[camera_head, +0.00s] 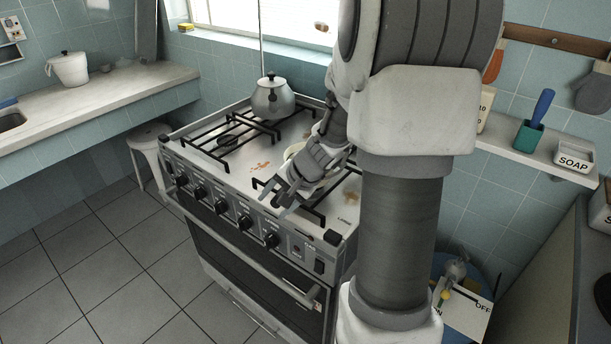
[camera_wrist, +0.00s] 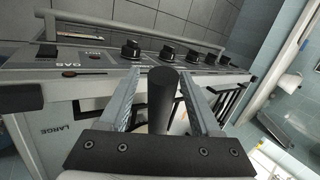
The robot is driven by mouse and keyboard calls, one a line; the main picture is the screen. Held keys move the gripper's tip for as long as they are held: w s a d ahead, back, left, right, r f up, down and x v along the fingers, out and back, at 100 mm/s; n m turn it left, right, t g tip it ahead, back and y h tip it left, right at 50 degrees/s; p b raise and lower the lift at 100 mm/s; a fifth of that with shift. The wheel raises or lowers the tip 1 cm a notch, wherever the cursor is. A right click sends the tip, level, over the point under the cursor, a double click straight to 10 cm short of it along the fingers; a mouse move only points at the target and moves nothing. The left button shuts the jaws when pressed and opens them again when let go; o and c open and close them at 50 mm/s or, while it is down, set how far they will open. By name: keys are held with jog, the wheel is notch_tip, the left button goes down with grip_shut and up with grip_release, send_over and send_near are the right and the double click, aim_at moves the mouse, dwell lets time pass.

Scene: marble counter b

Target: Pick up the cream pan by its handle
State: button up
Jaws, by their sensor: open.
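The cream pan (camera_head: 291,152) sits on the stove's right front area in the head view, mostly hidden behind my gripper and forearm. My gripper (camera_head: 276,198) is over the front of the stove top, on the near side of the pan, with its fingers spread. In the wrist view a dark, round handle (camera_wrist: 163,100) lies between the two open fingers of my gripper (camera_wrist: 159,76), with a finger on each side. A gap shows beside the handle, so the fingers are not closed on it. The handle is hidden in the head view.
A grey metal kettle (camera_head: 272,98) stands on the back of the stove (camera_head: 215,160). Black burner grates and a row of front knobs (camera_head: 222,206) lie near my gripper. The left counter (camera_head: 100,92) holds a white pot (camera_head: 68,68). The floor before the stove is clear.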

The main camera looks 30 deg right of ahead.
grip_shut()
jog(key=shift+r, duration=0.1)
dwell(1.2)
